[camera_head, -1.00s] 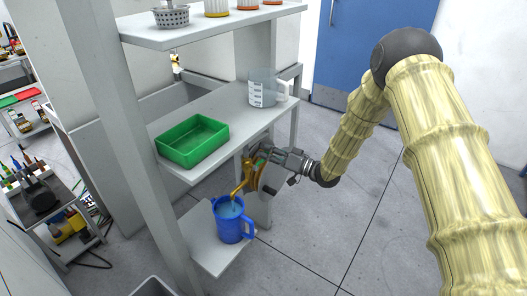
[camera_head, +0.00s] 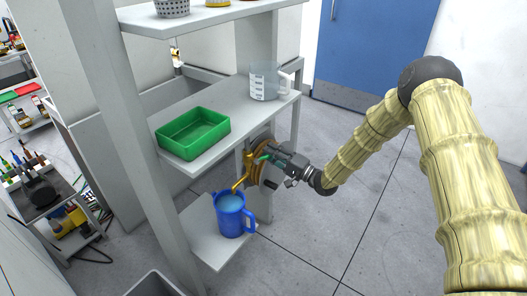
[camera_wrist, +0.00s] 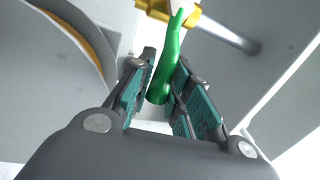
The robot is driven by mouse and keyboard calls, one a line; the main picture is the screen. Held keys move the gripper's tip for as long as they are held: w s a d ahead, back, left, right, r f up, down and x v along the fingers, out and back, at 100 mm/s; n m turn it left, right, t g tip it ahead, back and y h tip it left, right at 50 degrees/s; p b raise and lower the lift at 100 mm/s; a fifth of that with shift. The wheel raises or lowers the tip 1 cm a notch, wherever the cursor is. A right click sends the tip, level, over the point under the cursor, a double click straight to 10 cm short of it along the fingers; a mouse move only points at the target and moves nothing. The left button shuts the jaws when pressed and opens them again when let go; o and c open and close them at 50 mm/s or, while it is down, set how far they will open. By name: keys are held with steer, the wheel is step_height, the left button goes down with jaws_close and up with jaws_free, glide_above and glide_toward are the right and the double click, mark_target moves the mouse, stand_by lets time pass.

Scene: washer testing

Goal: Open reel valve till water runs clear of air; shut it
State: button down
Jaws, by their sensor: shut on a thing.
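My gripper (camera_head: 268,156) is at the reel valve, beside the lower shelving. In the wrist view, its teal-padded fingers (camera_wrist: 160,92) are shut on the green valve lever (camera_wrist: 168,58), which runs up to a brass valve body (camera_wrist: 172,12). The reel (camera_wrist: 62,55) fills the left of that view. In the head view, the brass spout (camera_head: 238,185) slants down over a blue jug (camera_head: 229,222). Light-blue water (camera_head: 230,202) shows inside the jug. The picture is too small to show a stream or any bubbles.
A green tray (camera_head: 193,140) and a clear measuring jug (camera_head: 264,86) stand on the middle shelf (camera_head: 215,104) above the reel. The blue jug stands on the low shelf (camera_head: 205,240). A shelf post (camera_head: 150,150) is at left. The floor (camera_head: 350,240) at right is clear.

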steer(key=shift+d+f+m, duration=0.1)
steer(key=shift+f+m, duration=0.2)
steer(key=shift+m, duration=0.2)
steer(key=c, duration=1.3)
jaws_free()
steer(key=v, duration=1.2)
steer(key=shift+f, duration=0.1)
